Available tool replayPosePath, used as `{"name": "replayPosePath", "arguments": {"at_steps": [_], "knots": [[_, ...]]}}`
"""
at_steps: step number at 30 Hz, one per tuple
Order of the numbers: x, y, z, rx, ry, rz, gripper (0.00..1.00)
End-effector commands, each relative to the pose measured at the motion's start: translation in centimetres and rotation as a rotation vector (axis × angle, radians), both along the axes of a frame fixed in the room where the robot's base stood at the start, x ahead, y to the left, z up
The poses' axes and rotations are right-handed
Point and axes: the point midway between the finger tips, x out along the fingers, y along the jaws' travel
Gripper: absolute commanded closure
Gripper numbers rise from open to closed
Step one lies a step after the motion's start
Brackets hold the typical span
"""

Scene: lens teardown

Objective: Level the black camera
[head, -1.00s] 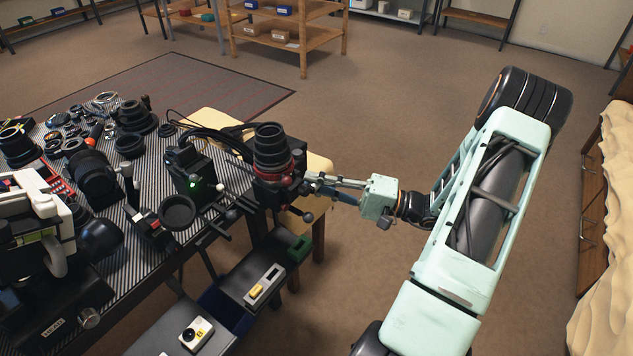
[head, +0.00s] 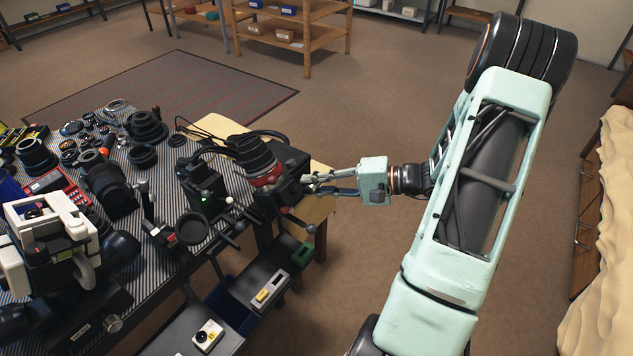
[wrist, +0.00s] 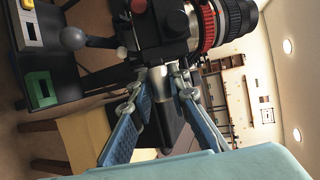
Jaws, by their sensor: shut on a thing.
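The black camera (head: 291,166) stands at the right end of the striped bench, with a large ribbed lens (head: 254,154) that has a red ring. It is tilted, its lens leaning up and to the left in the head view. In the wrist view the camera (wrist: 160,25) fills the top, its lens pointing right. My gripper (head: 309,184) is at the camera's right side. In the wrist view my gripper (wrist: 162,84) is shut on a silver knob (wrist: 160,76) at the camera's side. The mount under the camera is partly hidden.
The striped bench (head: 130,220) is crowded with lenses, rings and a white device (head: 50,235). Dark trays (head: 240,290) hold small parts below. Cables run behind the camera. The floor to the right is open.

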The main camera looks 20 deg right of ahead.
Motion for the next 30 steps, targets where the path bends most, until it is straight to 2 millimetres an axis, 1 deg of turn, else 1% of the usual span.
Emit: {"name": "replayPosePath", "arguments": {"at_steps": [1, 30], "knots": [[0.4, 0.2, 1.2, -0.007, 0.007, 0.001, 1.00], [3.0, 1.9, 3.4, -0.259, 0.424, 0.003, 1.00]]}}
